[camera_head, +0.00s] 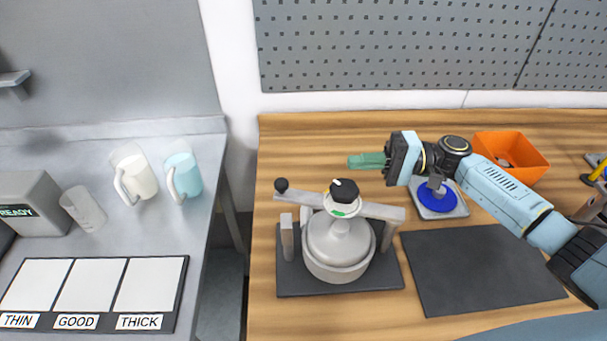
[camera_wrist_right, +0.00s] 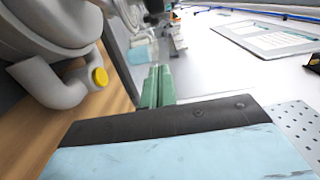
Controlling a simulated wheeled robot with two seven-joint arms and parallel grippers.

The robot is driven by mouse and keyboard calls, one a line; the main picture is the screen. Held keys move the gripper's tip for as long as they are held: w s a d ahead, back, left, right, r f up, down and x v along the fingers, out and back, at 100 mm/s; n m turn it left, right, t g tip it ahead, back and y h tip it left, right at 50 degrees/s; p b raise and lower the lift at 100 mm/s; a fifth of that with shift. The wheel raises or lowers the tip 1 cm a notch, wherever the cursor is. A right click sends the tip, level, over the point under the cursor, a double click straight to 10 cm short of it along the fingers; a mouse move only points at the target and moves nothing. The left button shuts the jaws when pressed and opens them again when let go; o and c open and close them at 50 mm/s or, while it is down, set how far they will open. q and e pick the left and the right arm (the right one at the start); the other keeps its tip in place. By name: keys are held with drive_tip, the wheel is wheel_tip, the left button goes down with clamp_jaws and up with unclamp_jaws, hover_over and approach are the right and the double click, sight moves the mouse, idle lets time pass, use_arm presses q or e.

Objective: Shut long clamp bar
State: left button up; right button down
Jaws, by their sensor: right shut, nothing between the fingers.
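A black-topped dial (camera_head: 344,192) hides the bar's middle. My right gripper (camera_head: 368,160) has green fingers, shut and empty, behind the bar and apart from it. The fingers also show in the wrist view (camera_wrist_right: 158,86). My left gripper is out of view.
The drum stands on a dark base plate (camera_head: 300,287). To the right are a blue round pad on a grey plate (camera_head: 437,201), an orange bin (camera_head: 512,153) and a dark mat (camera_head: 480,268). Two jugs stand on the left bench. A pegboard (camera_head: 400,45) rises behind.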

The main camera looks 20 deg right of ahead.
drive_tip(key=a+p, duration=0.3)
drive_tip(key=a, duration=0.9)
drive_tip(key=shift+p, duration=0.4)
